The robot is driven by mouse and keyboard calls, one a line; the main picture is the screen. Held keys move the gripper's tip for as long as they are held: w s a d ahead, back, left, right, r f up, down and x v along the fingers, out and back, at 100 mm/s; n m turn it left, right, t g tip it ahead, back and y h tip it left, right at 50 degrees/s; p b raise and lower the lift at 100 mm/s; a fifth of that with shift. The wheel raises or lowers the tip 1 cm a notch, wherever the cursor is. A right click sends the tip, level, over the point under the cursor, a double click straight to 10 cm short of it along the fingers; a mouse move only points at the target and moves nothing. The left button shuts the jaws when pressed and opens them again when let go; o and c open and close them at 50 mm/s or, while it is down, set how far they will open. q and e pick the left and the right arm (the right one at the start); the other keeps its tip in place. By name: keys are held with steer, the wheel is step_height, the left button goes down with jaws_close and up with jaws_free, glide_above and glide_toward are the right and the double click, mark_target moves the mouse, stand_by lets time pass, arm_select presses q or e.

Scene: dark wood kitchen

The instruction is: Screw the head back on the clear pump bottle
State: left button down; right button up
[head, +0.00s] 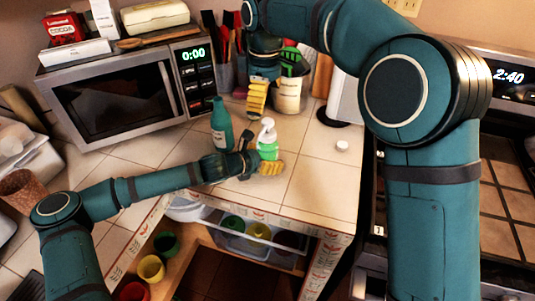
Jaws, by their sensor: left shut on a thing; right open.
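The clear pump bottle (267,151), with green liquid inside, stands upright on the tiled counter. A white pump head (268,124) shows at its top; I cannot tell whether it is threaded on or only resting there. My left gripper (262,167) is shut on the bottle low down, its yellow fingers partly hiding the base. My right gripper (257,101) is open, pointing down above and slightly left of the pump head, apart from it. Its yellow fingers appear empty.
A teal bottle (221,125) stands just left of the pump bottle. A utensil crock (288,94) is behind, near my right gripper. A microwave (125,90) fills the back left. A small white round item (342,145) lies to the right, with clear tiles around it.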

mark_target(263, 126)
step_height(263, 126, down, 10)
stand_by(0.4)
steer(key=c, duration=1.1)
steer(key=shift+c, duration=0.2)
steer(key=m, duration=0.3)
steer(key=shift+w+a, duration=0.15)
steer(key=shift+a, duration=0.1)
